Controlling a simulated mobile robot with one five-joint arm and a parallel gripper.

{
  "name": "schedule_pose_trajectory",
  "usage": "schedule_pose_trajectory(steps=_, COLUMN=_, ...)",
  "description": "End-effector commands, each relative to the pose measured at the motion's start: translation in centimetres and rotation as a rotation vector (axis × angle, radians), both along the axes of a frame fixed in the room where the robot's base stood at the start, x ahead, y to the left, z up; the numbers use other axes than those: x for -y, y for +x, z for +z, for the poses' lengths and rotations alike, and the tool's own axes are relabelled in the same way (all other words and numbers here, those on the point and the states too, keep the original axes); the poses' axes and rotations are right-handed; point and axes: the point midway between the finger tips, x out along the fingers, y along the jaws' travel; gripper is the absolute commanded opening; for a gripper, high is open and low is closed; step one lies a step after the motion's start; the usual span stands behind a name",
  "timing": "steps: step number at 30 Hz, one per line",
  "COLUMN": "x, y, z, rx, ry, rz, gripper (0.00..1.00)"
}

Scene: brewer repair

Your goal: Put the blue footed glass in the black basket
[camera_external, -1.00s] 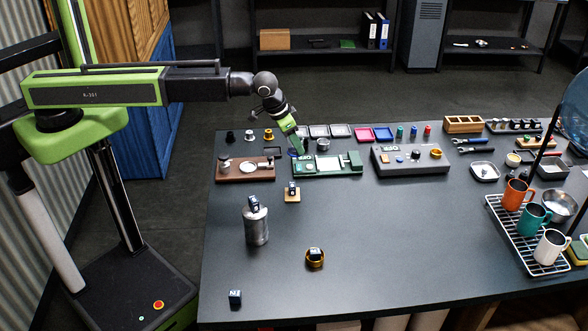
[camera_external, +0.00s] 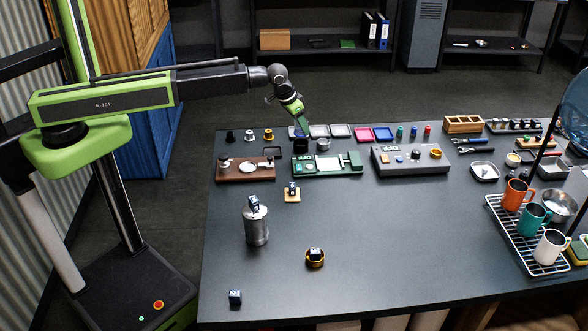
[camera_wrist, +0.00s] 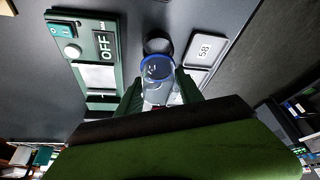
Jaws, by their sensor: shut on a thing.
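A clear blue footed glass (camera_wrist: 157,72) with a bright blue rim is between the fingers of my gripper (camera_wrist: 155,103) in the wrist view. In the external view my gripper (camera_external: 294,109) is shut on the glass (camera_external: 300,126), holding it tilted over the far edge of the table. A small dark round container, apparently the black basket (camera_external: 301,146), stands just below the glass, beside the green device. In the wrist view the basket (camera_wrist: 158,41) shows just past the rim; I cannot tell whether they touch. The glass's lower part is partly hidden by the fingers.
The green device (camera_external: 327,170) marked OFF lies close to the basket, and a grey tray (camera_wrist: 201,50) labelled 58 lies on its other side. A brown board (camera_external: 245,175) is to the left.

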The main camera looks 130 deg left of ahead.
Motion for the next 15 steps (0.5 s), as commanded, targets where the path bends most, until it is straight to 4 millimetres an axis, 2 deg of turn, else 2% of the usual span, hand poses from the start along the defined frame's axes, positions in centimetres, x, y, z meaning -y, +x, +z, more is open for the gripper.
schedule_pose_trajectory(steps=2, x=-0.6, y=-0.2, z=-0.4, rx=0.000, ry=0.000, rz=0.000, gripper=0.01)
schedule_pose_trajectory(steps=7, x=-0.6, y=-0.3, z=-0.7, rx=0.000, ry=0.000, rz=0.000, gripper=0.01)
schedule_pose_trajectory(steps=13, x=-0.6, y=-0.3, z=-4.2, rx=0.000, ry=0.000, rz=0.000, gripper=0.01)
schedule_pose_trajectory(steps=15, x=-0.6, y=-0.3, z=-4.8, rx=0.000, ry=0.000, rz=0.000, gripper=0.01)
